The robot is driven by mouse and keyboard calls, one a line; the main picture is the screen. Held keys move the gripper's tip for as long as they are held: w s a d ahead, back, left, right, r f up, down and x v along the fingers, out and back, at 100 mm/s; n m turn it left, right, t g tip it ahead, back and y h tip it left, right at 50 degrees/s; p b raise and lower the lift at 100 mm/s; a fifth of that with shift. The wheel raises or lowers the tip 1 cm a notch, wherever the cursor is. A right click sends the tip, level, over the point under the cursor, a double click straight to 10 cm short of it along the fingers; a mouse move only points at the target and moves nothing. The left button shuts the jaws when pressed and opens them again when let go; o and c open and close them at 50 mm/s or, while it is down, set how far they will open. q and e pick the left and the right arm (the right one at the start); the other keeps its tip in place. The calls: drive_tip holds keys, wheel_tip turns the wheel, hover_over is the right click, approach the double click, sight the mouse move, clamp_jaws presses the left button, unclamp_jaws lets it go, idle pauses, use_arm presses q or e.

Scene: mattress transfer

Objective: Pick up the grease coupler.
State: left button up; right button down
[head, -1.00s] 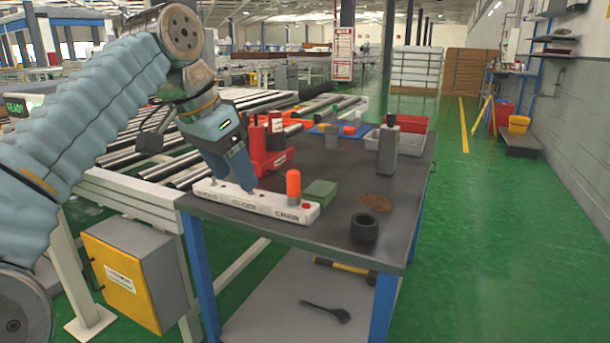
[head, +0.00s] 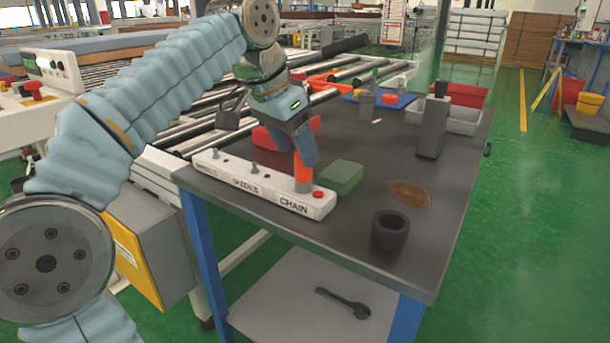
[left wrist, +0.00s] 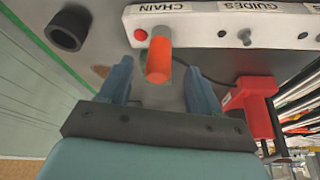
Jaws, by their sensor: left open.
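An orange cylinder (head: 303,178), which looks like the grease coupler, stands upright at the CHAIN end of a white rack (head: 235,180) on the dark table. A small red button sits beside it. My left gripper (head: 305,158) is open and points down right at the cylinder, hiding its upper part in the head view. In the left wrist view the orange cylinder (left wrist: 158,60) shows between and just beyond the two open fingertips (left wrist: 157,72). I cannot tell whether the fingers touch it. The rack's other pegs are bare. My right gripper is not in view.
A green block (head: 341,177), a black ring (head: 390,231), a brown patch (head: 409,193) and a grey bottle (head: 432,125) are right of the rack. A red object (head: 272,135) is behind it. A roller conveyor (head: 330,75) runs behind the table (head: 350,240).

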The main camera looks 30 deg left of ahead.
sight(303, 171)
use_arm(q)
drive_tip(key=b+x, duration=0.1)
drive_tip(key=x, duration=0.5)
drive_tip(key=shift+w+d, duration=0.1)
drive_tip(key=shift+w, duration=0.1)
drive_tip(key=c, duration=1.1)
drive_tip(key=shift+r, duration=0.1)
